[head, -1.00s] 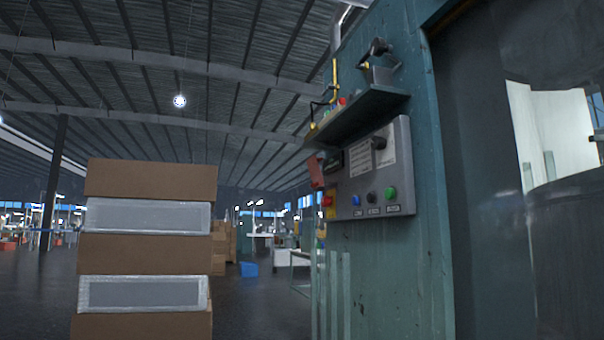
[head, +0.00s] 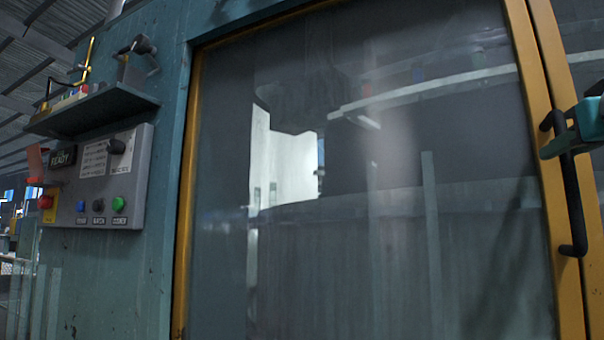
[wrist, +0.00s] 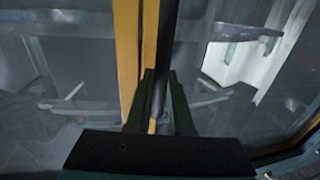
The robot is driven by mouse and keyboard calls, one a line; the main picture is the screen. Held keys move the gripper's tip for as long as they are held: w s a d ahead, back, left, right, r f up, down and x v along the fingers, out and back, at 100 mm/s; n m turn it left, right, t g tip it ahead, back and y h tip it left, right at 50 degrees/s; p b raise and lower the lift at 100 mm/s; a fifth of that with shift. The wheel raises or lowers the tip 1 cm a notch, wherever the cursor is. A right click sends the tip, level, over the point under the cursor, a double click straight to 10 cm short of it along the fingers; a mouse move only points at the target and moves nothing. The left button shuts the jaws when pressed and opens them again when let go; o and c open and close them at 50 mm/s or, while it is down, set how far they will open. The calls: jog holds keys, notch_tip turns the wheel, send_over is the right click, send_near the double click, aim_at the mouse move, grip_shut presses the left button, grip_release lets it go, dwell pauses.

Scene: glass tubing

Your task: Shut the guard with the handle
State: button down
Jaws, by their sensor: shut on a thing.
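The guard (head: 390,235) is a large see-through pane in a yellow frame on the teal machine, filling the middle of the head view. At its right edge, two yellow uprights stand side by side with a thin dark line between them. The handle (head: 573,205) is a black upright bar at these uprights. My gripper (head: 563,145) is at the handle's upper part, shut on it. In the wrist view, the dark handle (wrist: 165,50) runs between my gripper's two fingers (wrist: 160,85), beside the yellow uprights. I cannot tell whether the guard is fully shut.
A grey control panel (head: 68,205) with several coloured buttons is on the machine's left part. A dark shelf (head: 92,108) juts out above it. The pane shows reflections and a bright white area (head: 285,165).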

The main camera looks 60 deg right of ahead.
jog(key=c, duration=0.8)
grip_release()
jog(key=shift+s, duration=0.25)
jog(key=b+v, duration=0.1)
jog(key=v, duration=0.6)
jog(key=shift+s+a, duration=0.1)
jog(key=shift+a, duration=0.3)
